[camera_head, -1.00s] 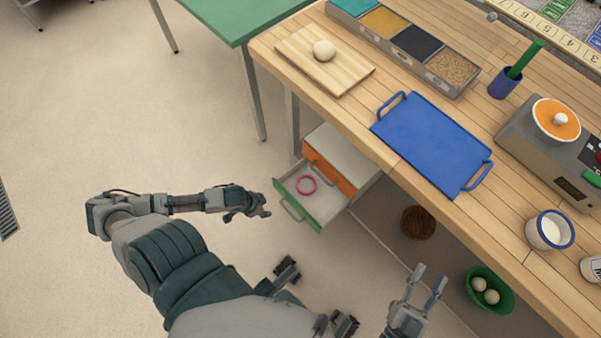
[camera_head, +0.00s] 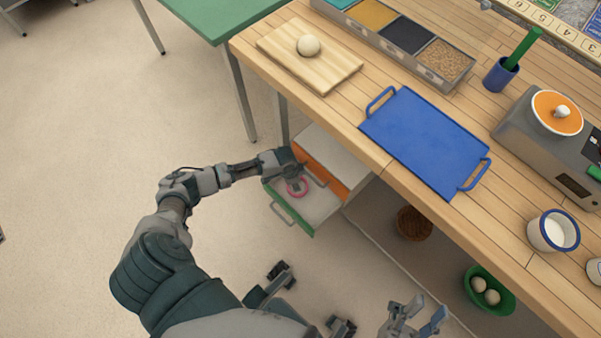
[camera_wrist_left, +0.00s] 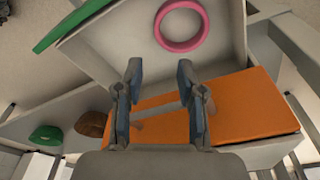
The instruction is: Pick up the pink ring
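The pink ring (camera_head: 298,188) lies in an open drawer (camera_head: 317,211) with a green front under the counter. In the left wrist view the pink ring (camera_wrist_left: 181,26) is whole and lies on the drawer's pale floor, beyond my fingertips. My left gripper (camera_wrist_left: 158,74) is open and empty, its two fingers apart with the ring ahead of them. In the head view my left gripper (camera_head: 294,174) is over the drawer beside the ring and partly covers it. My right gripper (camera_head: 418,312) is open and empty at the bottom, away from the drawer.
An orange drawer front (camera_head: 321,171) stands right beside the open drawer. The wooden counter (camera_head: 290,85) overhangs the cabinet, with a blue tray (camera_head: 425,140) on it. A green bowl (camera_head: 505,302) stands below. The floor left of the drawer is clear.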

